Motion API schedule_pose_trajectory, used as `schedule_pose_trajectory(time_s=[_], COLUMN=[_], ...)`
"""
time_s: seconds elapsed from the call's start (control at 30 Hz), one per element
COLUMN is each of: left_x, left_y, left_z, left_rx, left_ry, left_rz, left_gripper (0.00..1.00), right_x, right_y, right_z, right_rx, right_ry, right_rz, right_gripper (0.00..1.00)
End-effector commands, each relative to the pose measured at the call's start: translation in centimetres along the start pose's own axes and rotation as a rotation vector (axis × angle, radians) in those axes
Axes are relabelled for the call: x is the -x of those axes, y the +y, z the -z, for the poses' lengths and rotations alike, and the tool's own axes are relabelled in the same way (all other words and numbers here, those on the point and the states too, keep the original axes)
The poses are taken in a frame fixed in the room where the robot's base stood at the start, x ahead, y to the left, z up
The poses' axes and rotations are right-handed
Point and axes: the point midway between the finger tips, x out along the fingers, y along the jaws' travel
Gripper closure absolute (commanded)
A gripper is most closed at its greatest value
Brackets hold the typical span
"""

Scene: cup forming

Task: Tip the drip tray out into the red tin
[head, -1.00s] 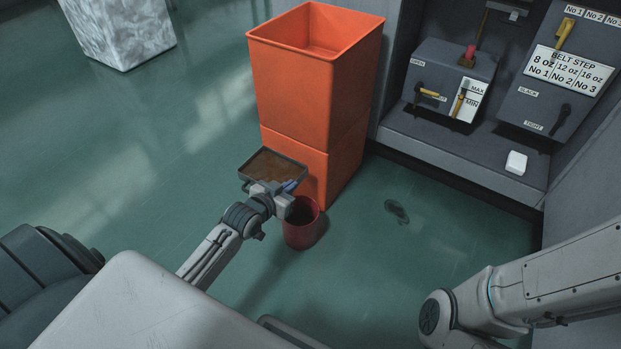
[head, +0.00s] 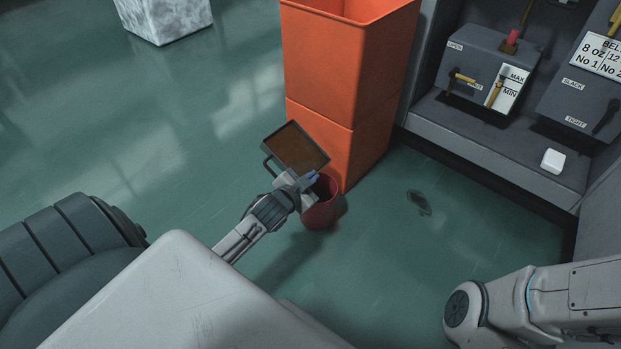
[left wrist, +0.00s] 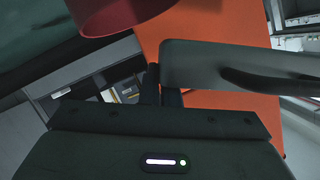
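The drip tray (head: 300,146) is a dark, shallow, rectangular tray with a brown inner face, tilted in the head view. My left gripper (head: 298,184) is shut on its near side and holds it off the floor, in front of the orange bin. The red tin (head: 322,212) stands on the floor just below and right of the gripper, its mouth partly hidden by the gripper. In the left wrist view the tray (left wrist: 225,64) is a grey slab at the fingers (left wrist: 165,88), and part of the red tin (left wrist: 125,14) shows at the top. My right gripper is out of view.
A tall orange bin (head: 345,75) stands right behind the tray and tin. A grey machine with levers (head: 490,75) and a ledge holding a white block (head: 552,161) is at right. A dark spot (head: 418,202) lies on the floor.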

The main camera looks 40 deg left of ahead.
Motion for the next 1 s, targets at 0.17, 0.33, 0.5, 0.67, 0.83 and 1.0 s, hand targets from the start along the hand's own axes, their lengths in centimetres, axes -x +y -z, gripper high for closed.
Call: schedule_pose_trajectory(time_s=[0.17, 0.33, 0.5, 0.67, 0.83, 1.0], left_x=[-0.3, -0.5, -0.6, -0.8, -0.8, -0.8], left_y=[0.5, 0.8, 1.1, 1.4, 1.4, 1.4], left_z=[-0.8, -1.2, -1.5, -2.0, -2.1, -2.0], left_rx=[-0.08, -0.149, -0.37, -0.549, -0.651, -0.688], left_ry=[0.003, 0.003, 0.0, 0.0, 0.0, 0.0], left_rz=[0.03, 0.056, 0.136, 0.201, 0.238, 0.251], left_gripper=[1.0, 1.0, 1.0, 1.0, 1.0, 1.0], right_x=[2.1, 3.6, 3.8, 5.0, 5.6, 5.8], right_y=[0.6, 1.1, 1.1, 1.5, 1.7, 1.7], right_z=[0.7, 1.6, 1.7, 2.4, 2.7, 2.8], right_rx=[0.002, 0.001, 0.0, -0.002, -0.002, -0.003], right_ry=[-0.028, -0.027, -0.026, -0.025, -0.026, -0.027], right_rz=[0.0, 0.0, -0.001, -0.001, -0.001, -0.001], right_gripper=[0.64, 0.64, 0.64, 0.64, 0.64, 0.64])
